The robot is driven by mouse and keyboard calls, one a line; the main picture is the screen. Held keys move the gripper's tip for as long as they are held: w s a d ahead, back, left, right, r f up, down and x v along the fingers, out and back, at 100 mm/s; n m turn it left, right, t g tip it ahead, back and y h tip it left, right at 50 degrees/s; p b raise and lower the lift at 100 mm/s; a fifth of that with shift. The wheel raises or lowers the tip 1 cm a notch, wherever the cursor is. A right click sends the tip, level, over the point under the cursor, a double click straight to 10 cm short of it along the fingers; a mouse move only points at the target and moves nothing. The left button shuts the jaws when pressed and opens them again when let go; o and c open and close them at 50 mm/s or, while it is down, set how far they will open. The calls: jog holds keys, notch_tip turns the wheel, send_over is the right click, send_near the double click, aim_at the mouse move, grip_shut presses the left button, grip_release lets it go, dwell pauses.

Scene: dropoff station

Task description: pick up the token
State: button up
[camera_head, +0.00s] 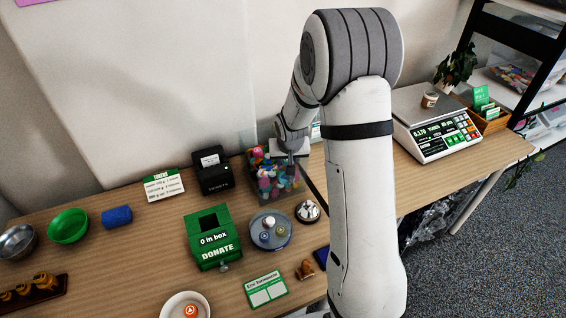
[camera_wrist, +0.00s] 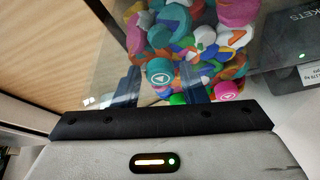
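A clear bin (camera_head: 297,190) full of colourful tokens (camera_head: 268,178) stands at the back of the table. My gripper (camera_head: 291,158) is at the bin, pointing down. In the wrist view, its two dark fingers (camera_wrist: 162,82) are apart, with a teal token (camera_wrist: 160,71) showing between them. There is space on both sides of that token, and I see no grip on it. A pink token (camera_wrist: 226,91) lies right of the fingers. An orange token (camera_head: 190,310) sits in a white bowl (camera_head: 170,304) at the front. Other tokens rest on a grey round tray (camera_head: 256,241).
A black ticket printer (camera_head: 212,172) stands left of the bin, with a green donate box (camera_head: 207,240) in front. A silver bell (camera_head: 308,211) is near the tray. A scale (camera_head: 432,128) is on the right. Bowls and a blue cylinder (camera_head: 117,217) are at the left.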

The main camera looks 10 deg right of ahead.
jog(key=c, duration=0.7)
jog(key=shift+c, duration=0.2)
notch_tip(320, 180, up, 10)
dwell(0.3)
